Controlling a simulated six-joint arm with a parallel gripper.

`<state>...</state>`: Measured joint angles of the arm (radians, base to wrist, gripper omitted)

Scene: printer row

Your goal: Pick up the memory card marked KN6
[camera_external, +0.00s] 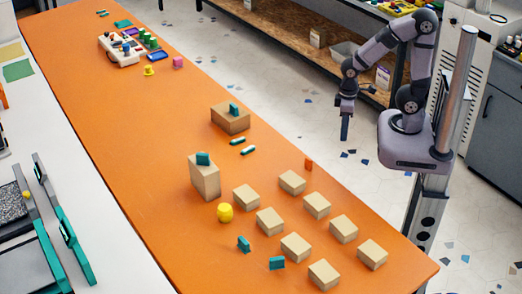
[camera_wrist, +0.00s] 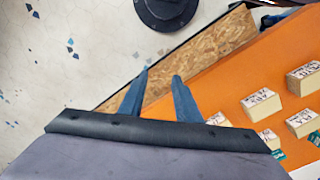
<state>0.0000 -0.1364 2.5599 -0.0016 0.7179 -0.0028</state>
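Small teal pieces that may be memory cards stand on the orange table: one (camera_external: 244,243) and another (camera_external: 277,262) near the front, one on a low brown box (camera_external: 231,121), one (camera_external: 203,158) on a taller box. No marking on them is readable, so I cannot tell which is KN6. In the wrist view teal pieces show at the right edge (camera_wrist: 315,138) and lower right (camera_wrist: 279,155). My gripper (camera_external: 345,134) hangs in the air beyond the table's right edge, away from all of them. In the wrist view its two blue fingers (camera_wrist: 162,75) are apart, with nothing between them.
Several beige blocks (camera_external: 270,221) stand at the table's near end; labels show on them in the wrist view (camera_wrist: 261,103). A yellow cylinder (camera_external: 225,212), a small orange piece (camera_external: 308,164) and two white-and-teal sticks (camera_external: 248,150) lie nearby. The table's middle (camera_external: 140,130) is clear.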

